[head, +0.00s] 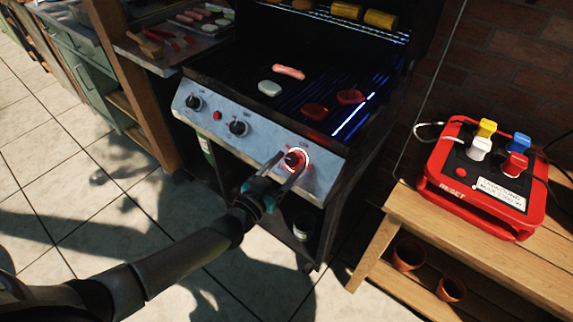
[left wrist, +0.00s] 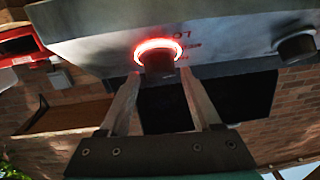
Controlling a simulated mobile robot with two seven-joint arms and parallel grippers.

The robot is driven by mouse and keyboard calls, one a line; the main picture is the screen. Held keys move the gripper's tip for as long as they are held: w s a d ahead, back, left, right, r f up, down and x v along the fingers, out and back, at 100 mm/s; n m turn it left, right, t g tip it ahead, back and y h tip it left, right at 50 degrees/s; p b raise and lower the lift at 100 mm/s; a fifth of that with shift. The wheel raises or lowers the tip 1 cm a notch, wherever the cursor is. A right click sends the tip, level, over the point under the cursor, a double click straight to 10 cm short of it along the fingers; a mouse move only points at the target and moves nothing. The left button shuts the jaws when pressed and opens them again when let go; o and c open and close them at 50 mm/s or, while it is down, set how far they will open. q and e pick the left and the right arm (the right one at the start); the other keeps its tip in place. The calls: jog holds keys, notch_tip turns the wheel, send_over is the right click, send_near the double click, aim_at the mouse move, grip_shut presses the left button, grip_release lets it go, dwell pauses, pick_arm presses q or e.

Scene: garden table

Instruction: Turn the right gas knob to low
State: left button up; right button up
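The right gas knob (head: 294,158) is on the right end of the grill's front panel, with a glowing red ring around it. In the left wrist view the knob (left wrist: 158,64) looks dark inside the lit ring, with small markings beside it. My left gripper (head: 289,168) is at the knob, its two fingers spread on either side. In the left wrist view the gripper (left wrist: 160,80) has its fingertips beside the knob, seemingly with a narrow gap. The knob's exact pointer setting is too small to read. My right gripper is not in view.
The middle knob (head: 238,128) and left knob (head: 194,102) are on the same panel. Blue flames (head: 353,115) burn under the right grate, near two red patties (head: 315,112). A red power box (head: 478,205) stands on a wooden bench (head: 410,217) at right.

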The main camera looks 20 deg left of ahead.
pick_arm(q)
grip_shut()
jog(key=n+y+p, duration=0.2)
jog(key=n+p, duration=0.1)
jog(key=n+y+p, duration=0.2)
jog(key=shift+s+d+r, duration=0.1)
jog(key=shift+d+r, duration=0.15)
jog(key=shift+d, duration=0.05)
jog(key=n+y+p, duration=0.2)
jog(key=n, duration=0.1)
jog(key=shift+d+n+g+y+p, duration=0.15)
jog(key=shift+n+g+y+p, duration=0.15)
jog(key=shift+n+y+p, duration=0.1)
jog(key=shift+n+g+y+p, duration=0.3)
jog(key=shift+n+y+p, duration=0.2)
jog(key=shift+n, duration=0.4)
jog(key=shift+f, duration=0.1)
jog(key=shift+o, duration=1.3)
grip_release()
